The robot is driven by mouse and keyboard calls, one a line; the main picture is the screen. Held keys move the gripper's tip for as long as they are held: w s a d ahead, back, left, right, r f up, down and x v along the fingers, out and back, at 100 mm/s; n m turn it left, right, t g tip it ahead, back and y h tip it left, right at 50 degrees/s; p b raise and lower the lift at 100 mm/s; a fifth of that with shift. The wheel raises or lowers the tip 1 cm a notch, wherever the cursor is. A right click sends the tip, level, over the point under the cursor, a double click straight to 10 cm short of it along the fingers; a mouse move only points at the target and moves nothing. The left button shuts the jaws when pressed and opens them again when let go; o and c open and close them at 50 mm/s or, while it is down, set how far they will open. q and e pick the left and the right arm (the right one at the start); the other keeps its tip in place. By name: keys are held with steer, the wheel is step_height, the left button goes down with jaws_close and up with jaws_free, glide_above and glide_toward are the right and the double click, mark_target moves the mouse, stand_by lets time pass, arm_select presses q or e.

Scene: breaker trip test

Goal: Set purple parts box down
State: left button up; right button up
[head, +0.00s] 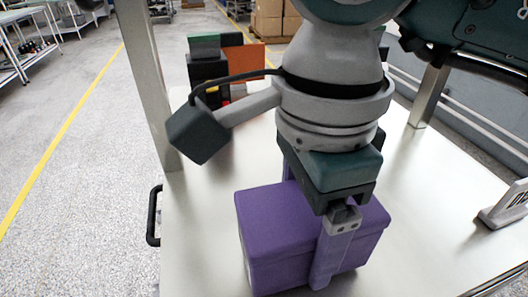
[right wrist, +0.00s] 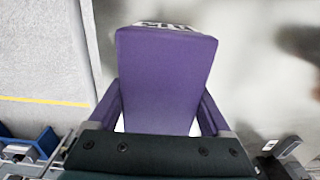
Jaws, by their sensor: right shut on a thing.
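The purple parts box (head: 268,228) is at the lower middle of the head view, over the pale table top (head: 420,190). My right gripper (head: 312,225) comes down on it from above, with one finger against its near side; the far finger is mostly hidden. In the right wrist view the purple box (right wrist: 165,70) lies between the two fingers, with a white label at its far end. The gripper is shut on it. The box's underside is hidden, so I cannot tell whether it touches the table. My left gripper is not in view.
Dark, green and orange items (head: 215,65) stand at the back of the table. A grey upright post (head: 148,80) rises at the left edge. A pale stand (head: 507,205) is at the right. The table top is bare around the box.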

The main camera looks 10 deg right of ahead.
steer(key=shift+f, duration=0.45)
steer(key=shift+f, duration=0.1)
steer(key=o, duration=1.5)
step_height(320, 180, up, 12)
steer(key=shift+r+b, duration=0.15)
steer(key=shift+b, duration=0.45)
